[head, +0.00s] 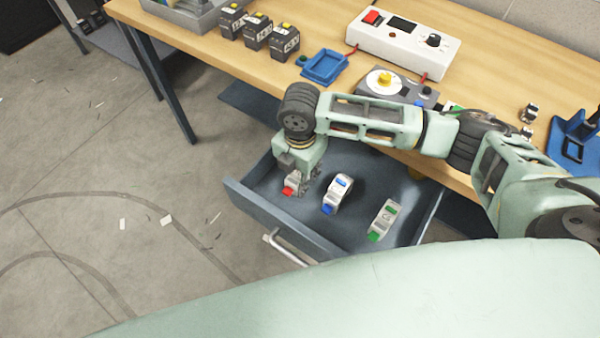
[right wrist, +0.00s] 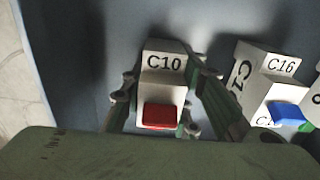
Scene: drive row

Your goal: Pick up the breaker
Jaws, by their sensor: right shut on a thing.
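A breaker with a red switch, labelled C10 (right wrist: 164,78), stands in the open drawer (head: 330,237). The red-switch breaker also shows at the drawer's left in the head view (head: 290,188). My right gripper (right wrist: 160,105) is shut on it from above, one finger on each side. In the head view the right gripper (head: 298,178) partly hides the breaker. A blue-switch breaker labelled C16 (right wrist: 266,82) is to its right, apart from the gripper; it also shows in the head view (head: 338,193). A green-switch breaker (head: 384,220) lies further right. My left gripper is not in view.
The drawer's front wall and handle (head: 285,246) face the floor side. On the wooden bench (head: 330,30) above are several dark blocks (head: 257,32), a blue tray (head: 325,67), a white box with a red button (head: 403,42) and a grey device with a yellow knob (head: 385,80).

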